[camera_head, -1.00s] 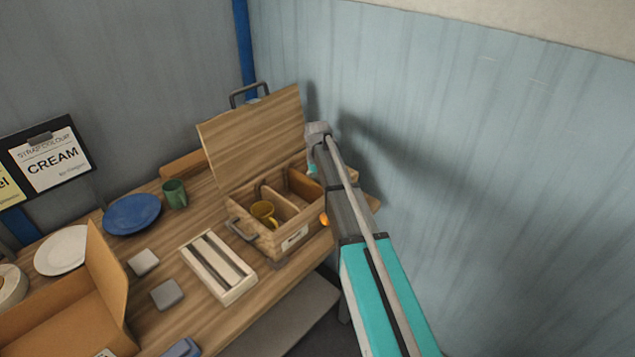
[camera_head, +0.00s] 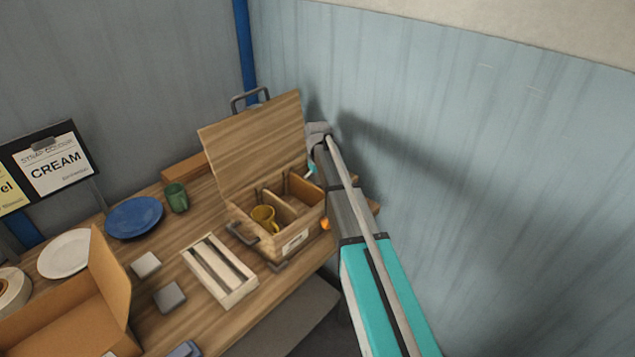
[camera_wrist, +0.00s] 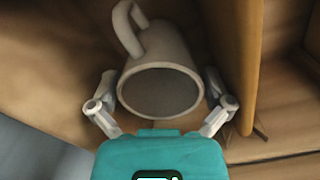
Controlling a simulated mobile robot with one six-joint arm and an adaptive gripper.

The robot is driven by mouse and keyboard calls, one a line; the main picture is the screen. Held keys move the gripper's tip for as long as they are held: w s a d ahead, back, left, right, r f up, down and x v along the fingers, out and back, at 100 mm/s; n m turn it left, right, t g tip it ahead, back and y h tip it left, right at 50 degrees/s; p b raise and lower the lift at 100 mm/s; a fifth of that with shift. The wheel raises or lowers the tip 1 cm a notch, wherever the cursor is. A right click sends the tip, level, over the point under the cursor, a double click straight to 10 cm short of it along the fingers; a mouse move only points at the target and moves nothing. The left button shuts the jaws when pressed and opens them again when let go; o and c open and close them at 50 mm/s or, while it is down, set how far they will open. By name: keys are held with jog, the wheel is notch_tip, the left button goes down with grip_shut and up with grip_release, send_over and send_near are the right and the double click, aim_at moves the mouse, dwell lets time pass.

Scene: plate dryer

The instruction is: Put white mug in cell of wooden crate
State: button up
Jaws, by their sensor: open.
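The white mug (camera_wrist: 165,60) shows in the wrist view with its round opening facing the camera and its handle at the upper left. My gripper (camera_wrist: 160,88) is open, with one finger on each side of the mug near its rim. I cannot tell whether the fingers touch it. The mug is hidden behind my arm in the head view. The wooden crate (camera_head: 262,243) stands on the table with its lid raised and its inside split into cells. A yellow mug (camera_head: 264,217) sits in its front left cell.
A wooden panel (camera_wrist: 245,60) rises close to the mug's right in the wrist view. A slatted wooden rack (camera_head: 220,270), green mug (camera_head: 176,197), blue plate (camera_head: 135,217), white plate (camera_head: 66,254) and cardboard box (camera_head: 75,315) stand left of the crate. The wall is close on the right.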

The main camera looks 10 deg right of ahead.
notch_tip(320, 180, up, 10)
jog(key=p, duration=1)
jog(key=shift+r, duration=0.25)
dwell(0.4)
jog(key=s+m, duration=0.2)
jog(key=s, duration=2.7)
jog(key=shift+m, duration=0.3)
